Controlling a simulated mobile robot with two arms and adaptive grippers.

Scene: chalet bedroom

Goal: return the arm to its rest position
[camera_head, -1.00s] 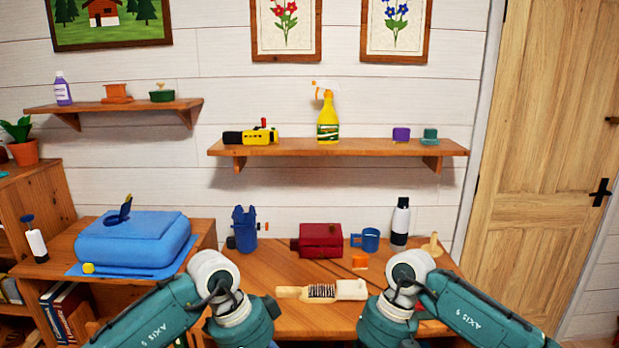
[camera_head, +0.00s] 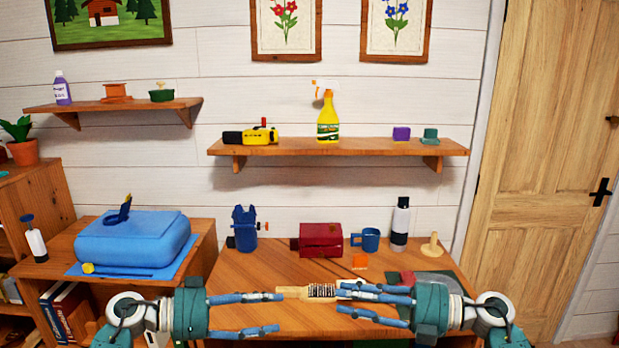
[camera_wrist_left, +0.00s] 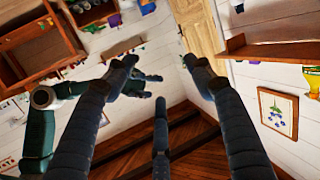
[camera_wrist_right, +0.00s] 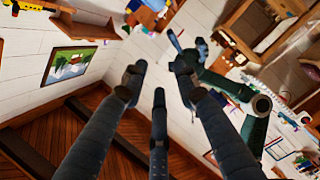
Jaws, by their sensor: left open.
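In the head view my left gripper (camera_head: 278,313) points right across the front of the desk, its blue fingers spread and empty. My right gripper (camera_head: 341,298) faces it from the right, also with fingers apart and nothing between them. The fingertips of the two are a short gap apart. In the left wrist view the left fingers (camera_wrist_left: 158,75) are spread with nothing between them. In the right wrist view the right fingers (camera_wrist_right: 157,78) are likewise apart and empty.
A wooden brush (camera_head: 305,291) lies on the desk (camera_head: 262,270) just behind the fingertips. A blue vise-like tool (camera_head: 243,230), red box (camera_head: 320,239), blue mug (camera_head: 370,240) and bottle (camera_head: 400,222) stand further back. A blue case (camera_head: 133,240) is at left.

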